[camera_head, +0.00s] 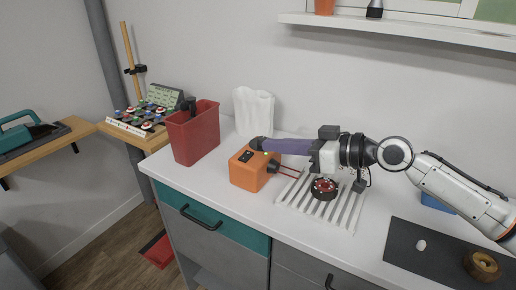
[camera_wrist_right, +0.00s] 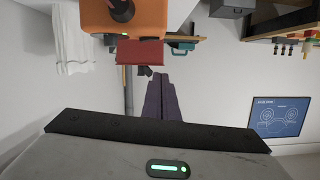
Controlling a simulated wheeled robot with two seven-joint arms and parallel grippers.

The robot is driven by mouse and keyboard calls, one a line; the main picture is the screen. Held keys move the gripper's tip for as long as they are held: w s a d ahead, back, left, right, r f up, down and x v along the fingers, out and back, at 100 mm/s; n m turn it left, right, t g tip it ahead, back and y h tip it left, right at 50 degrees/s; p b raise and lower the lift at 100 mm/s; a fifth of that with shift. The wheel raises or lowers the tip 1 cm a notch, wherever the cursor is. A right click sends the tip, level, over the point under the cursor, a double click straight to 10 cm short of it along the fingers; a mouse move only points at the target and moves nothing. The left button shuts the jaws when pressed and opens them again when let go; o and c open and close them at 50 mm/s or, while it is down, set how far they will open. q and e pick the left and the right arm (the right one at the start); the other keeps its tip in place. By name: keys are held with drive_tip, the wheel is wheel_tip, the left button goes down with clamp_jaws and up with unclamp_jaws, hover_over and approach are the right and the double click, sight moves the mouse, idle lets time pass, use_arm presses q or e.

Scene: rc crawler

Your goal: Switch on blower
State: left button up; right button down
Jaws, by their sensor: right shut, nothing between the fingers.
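The blower looks to be the orange box (camera_head: 247,176) on the white counter, with a small black switch panel (camera_head: 245,156) on its top and a dark nozzle on its right side. It also shows large at the top of the right wrist view (camera_wrist_right: 150,18). My right gripper (camera_head: 257,144) reaches in from the right with long purple fingers. I cannot tell whether the tips touch the box. My left gripper is not in view.
A white slatted rack (camera_head: 346,212) holding a black and red wheel (camera_head: 323,189) stands right of the box. A red bin (camera_head: 194,136) stands left and a white crumpled bag (camera_head: 254,111) behind. A dark mat (camera_head: 430,262) lies at the right. The front counter strip is clear.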

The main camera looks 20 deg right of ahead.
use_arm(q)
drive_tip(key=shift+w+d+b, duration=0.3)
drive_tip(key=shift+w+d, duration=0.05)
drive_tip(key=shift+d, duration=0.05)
use_arm(e)
drive_tip(key=v, duration=0.3)
drive_tip(key=shift+s+a, duration=0.1)
drive_tip(key=shift+a, duration=0.05)
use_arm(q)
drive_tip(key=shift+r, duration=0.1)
use_arm(e)
drive_tip(key=shift+r, duration=0.1)
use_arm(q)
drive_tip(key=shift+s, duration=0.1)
